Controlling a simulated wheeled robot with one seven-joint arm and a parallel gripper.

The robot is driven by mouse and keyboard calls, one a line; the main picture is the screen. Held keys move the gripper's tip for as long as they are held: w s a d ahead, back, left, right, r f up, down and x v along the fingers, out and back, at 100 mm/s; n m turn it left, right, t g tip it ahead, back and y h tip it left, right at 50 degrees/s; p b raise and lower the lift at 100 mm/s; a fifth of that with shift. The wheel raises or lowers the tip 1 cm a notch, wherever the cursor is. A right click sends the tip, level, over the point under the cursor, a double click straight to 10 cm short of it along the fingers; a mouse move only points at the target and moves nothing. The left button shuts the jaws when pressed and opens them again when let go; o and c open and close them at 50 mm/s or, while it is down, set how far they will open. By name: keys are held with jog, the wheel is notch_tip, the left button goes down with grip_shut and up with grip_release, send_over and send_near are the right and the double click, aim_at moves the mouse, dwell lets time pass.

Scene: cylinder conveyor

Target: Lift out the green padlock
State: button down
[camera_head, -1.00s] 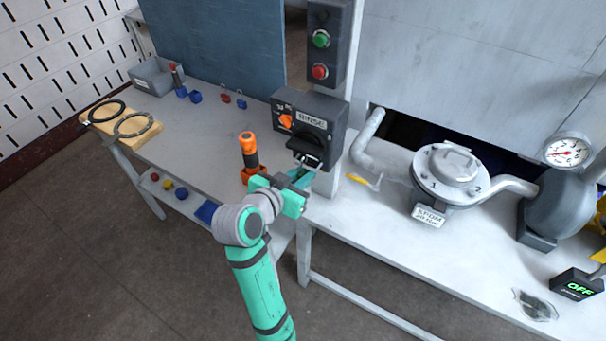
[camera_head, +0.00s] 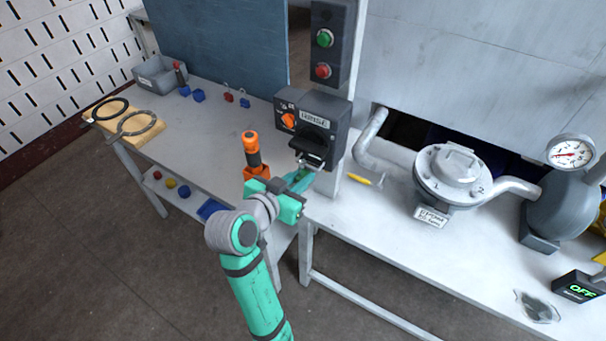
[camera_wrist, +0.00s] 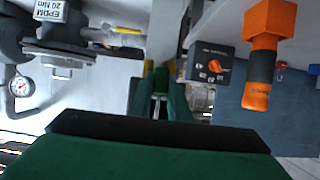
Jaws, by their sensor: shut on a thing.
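My gripper (camera_head: 301,181) is at the front of the grey switch box (camera_head: 333,120) marked RINSE, just below its black handle (camera_head: 309,146). It is shut on the green padlock, which shows as a small green block between the fingers in the wrist view (camera_wrist: 161,79). In the head view the fingers mostly hide the padlock body. A pale metal shackle (camera_head: 306,163) shows above the fingers, close under the handle. I cannot tell whether it is still through the handle.
An orange and black tool (camera_head: 251,150) stands in an orange holder just left of my gripper. A bent grey pipe (camera_head: 368,143) and a yellow-handled valve (camera_head: 360,179) are to the right. Small padlocks (camera_head: 229,97) are at the back; the left table middle is clear.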

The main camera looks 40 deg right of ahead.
jog(key=shift+s+a, duration=0.3)
jog(key=shift+a, duration=0.45)
jog(key=shift+s+a, duration=0.3)
jog(key=shift+a, duration=0.4)
jog(key=shift+s+a, duration=0.3)
jog(key=shift+a, duration=0.45)
